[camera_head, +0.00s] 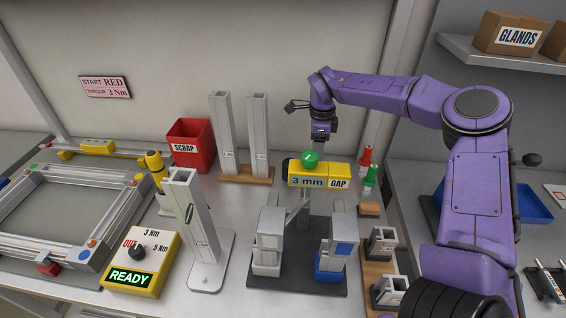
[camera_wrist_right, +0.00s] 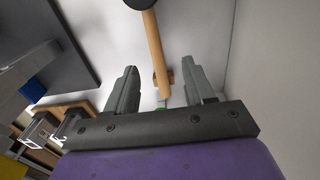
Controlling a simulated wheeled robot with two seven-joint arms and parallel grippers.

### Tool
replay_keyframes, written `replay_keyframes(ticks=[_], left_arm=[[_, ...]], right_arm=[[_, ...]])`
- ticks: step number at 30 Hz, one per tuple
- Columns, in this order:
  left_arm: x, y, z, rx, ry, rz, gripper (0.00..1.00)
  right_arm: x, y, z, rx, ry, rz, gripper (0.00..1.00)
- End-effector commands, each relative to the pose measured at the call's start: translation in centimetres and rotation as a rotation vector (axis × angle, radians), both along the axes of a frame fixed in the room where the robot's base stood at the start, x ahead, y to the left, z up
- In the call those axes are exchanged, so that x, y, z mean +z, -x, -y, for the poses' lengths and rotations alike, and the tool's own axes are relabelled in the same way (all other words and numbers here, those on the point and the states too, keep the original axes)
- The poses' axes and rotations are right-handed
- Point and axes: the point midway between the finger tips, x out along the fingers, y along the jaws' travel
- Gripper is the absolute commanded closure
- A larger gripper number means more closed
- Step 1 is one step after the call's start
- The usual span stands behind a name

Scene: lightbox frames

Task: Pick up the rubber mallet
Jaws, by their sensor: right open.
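The rubber mallet (camera_wrist_right: 155,45) shows in the right wrist view, with a pale wooden handle and part of a dark head at the top edge. Its handle runs down the picture into the space between the fingers of my right gripper (camera_wrist_right: 160,72). The gripper is open, and neither finger visibly touches the handle. In the head view my right gripper (camera_head: 319,141) points down behind the yellow 3 mm gap gauge (camera_head: 319,181). I cannot make out the mallet in the head view. My left gripper is not in view.
Two upright metal profiles (camera_head: 241,135) and a red scrap bin (camera_head: 190,145) stand left of the right gripper. Red and green tools (camera_head: 368,172) stand to its right. A grey fixture (camera_head: 300,240) and a yellow READY controller (camera_head: 140,262) are nearer the front.

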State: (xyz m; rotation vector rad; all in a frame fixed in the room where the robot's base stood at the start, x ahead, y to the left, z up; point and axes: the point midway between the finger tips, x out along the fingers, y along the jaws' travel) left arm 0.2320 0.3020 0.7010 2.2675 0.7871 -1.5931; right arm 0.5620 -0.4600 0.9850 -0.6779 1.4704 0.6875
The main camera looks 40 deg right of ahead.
Motion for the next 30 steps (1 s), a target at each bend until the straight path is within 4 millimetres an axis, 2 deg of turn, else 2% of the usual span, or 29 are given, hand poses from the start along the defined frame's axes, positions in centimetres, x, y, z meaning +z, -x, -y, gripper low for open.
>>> replay_keyframes(ticks=[4, 11, 15, 18, 24, 25, 29, 30], left_arm=[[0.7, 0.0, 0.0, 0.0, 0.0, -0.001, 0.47], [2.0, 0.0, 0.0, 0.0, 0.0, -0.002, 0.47], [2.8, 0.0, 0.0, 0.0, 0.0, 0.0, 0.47], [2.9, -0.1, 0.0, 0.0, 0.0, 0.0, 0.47], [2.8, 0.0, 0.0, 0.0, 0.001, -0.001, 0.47], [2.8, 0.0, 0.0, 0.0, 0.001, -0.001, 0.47], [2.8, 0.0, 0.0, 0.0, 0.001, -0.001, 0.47], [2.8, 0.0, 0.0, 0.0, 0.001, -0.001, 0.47]], right_arm=[[-2.7, 0.2, -0.1, 0.002, 0.0, -0.004, 0.47], [-5.9, -0.5, 0.1, 0.001, 0.002, -0.012, 0.47], [-8.7, -0.6, 0.3, 0.0, 0.003, -0.013, 0.47], [-9.7, -0.5, 0.4, -0.003, 0.002, -0.011, 0.47], [-9.9, -0.5, 0.4, -0.003, 0.002, -0.008, 0.47], [-9.9, -0.5, 0.4, -0.003, 0.002, -0.008, 0.53], [-9.9, -0.5, 0.4, -0.003, 0.002, -0.008, 0.96], [-9.9, -0.5, 0.4, -0.002, 0.002, -0.008, 1.0]])
